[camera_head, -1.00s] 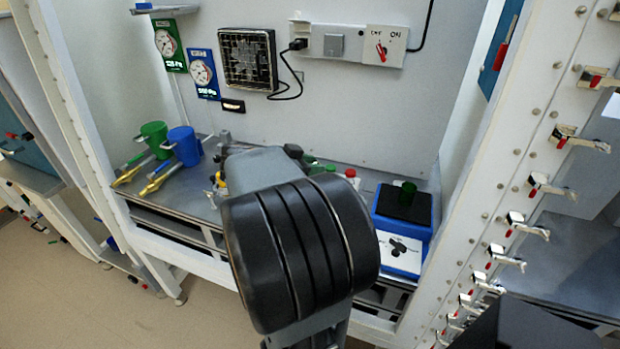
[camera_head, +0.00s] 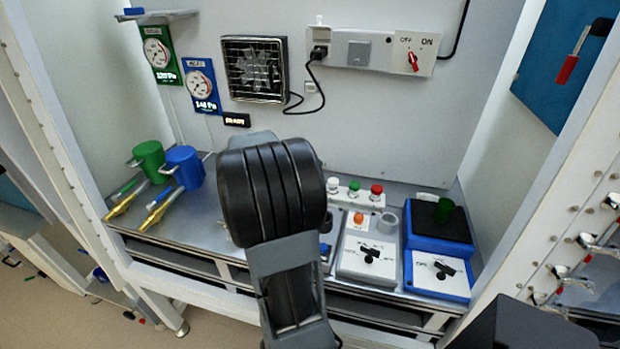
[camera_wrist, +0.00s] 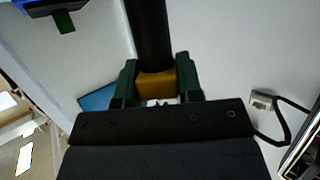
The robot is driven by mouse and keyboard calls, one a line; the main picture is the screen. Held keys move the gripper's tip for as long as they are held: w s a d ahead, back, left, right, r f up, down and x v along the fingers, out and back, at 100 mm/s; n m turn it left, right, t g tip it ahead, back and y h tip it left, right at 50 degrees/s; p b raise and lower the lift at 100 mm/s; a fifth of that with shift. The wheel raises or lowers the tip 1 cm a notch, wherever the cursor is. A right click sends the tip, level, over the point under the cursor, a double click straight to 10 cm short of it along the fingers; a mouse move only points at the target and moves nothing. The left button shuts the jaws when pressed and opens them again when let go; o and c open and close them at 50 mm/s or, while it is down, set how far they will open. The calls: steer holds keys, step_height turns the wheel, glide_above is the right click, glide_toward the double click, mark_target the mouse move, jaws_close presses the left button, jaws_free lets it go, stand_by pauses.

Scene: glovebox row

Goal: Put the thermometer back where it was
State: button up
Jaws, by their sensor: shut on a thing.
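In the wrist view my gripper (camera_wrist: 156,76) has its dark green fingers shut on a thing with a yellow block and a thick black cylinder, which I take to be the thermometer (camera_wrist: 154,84). The cylinder runs up out of the picture, so its far end is hidden. In the head view my own black arm link covers the gripper and the held thing. No empty holder for the thermometer can be made out.
On the steel bench stand a green cup (camera_head: 149,160), a blue cup (camera_head: 184,167), a grey control box (camera_head: 367,258) and a blue box (camera_head: 438,270). Two gauges (camera_head: 157,53) (camera_head: 201,85), a fan (camera_head: 254,69) and a switch panel (camera_head: 370,51) are on the back wall. White posts flank the bay.

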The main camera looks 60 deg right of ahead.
steer(key=shift+w+d+f+b, duration=0.1)
steer(key=shift+w+d+f, duration=0.35)
steer(key=shift+d+f, duration=0.8)
steer(key=shift+w+d+f+b, duration=0.1)
steer(key=shift+w+d+f, duration=0.4)
steer(key=shift+f, duration=1.4)
steer(key=shift+w+d+f+b, duration=0.1)
steer(key=shift+w+d+f, duration=0.25)
steer(key=shift+d+f, duration=0.95)
steer(key=shift+a+f, duration=0.3)
steer(key=shift+f, duration=0.15)
steer(key=o, duration=1)
steer(key=shift+r, duration=0.2)
steer(key=v, duration=0.7)
steer(key=shift+a, duration=0.25)
steer(key=shift+w, duration=0.1)
